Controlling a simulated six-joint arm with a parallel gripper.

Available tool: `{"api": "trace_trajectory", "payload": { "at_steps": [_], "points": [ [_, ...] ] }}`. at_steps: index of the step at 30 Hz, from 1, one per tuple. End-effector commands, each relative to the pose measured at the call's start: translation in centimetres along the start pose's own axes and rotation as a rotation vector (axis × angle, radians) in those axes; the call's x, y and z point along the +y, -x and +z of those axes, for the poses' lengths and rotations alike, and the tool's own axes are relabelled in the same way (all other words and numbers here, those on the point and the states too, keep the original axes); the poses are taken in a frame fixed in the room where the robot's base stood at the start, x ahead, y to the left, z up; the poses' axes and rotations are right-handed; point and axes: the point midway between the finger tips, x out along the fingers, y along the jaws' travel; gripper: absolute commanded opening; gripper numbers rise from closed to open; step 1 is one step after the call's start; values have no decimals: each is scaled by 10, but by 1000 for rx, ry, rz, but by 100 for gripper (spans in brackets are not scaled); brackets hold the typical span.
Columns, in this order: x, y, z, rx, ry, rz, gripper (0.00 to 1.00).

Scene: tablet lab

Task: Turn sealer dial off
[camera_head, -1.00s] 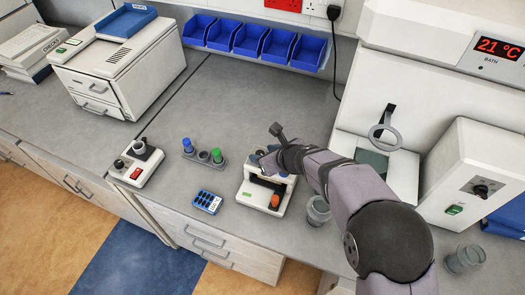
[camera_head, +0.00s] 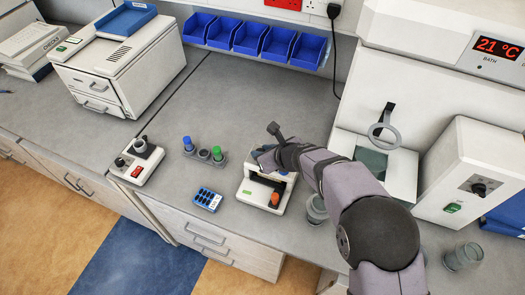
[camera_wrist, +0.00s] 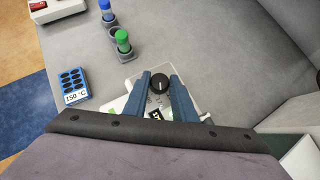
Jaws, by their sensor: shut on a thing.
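The sealer (camera_head: 251,198) is a small white unit near the front of the bench, with an orange knob (camera_head: 275,199) at its front right. Its black dial (camera_wrist: 160,86) has a white mark and shows between the blue fingers in the wrist view. My gripper (camera_wrist: 160,79) is shut on the dial, with one finger on each side. In the head view my gripper (camera_head: 263,154) is over the back of the sealer and the dial is hidden behind it.
A tube rack with blue and green caps (camera_head: 204,155) and a blue block (camera_head: 207,199) are left of the sealer. A glass beaker (camera_head: 316,208) stands close to its right. A small device with a red switch (camera_head: 137,171) is farther left. Bench behind is clear.

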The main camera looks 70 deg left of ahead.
Motion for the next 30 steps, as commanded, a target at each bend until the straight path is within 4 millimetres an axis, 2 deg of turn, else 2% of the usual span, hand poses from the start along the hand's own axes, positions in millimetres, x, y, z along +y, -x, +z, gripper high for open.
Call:
{"api": "trace_trajectory", "payload": {
  "at_steps": [8,21,30],
  "points": [
    [-3,1,1,0,63,66,2],
    [-7,-3,-1,-1,288,288,2],
    [-8,-4,-1,-1,382,382,2]
  ]
}}
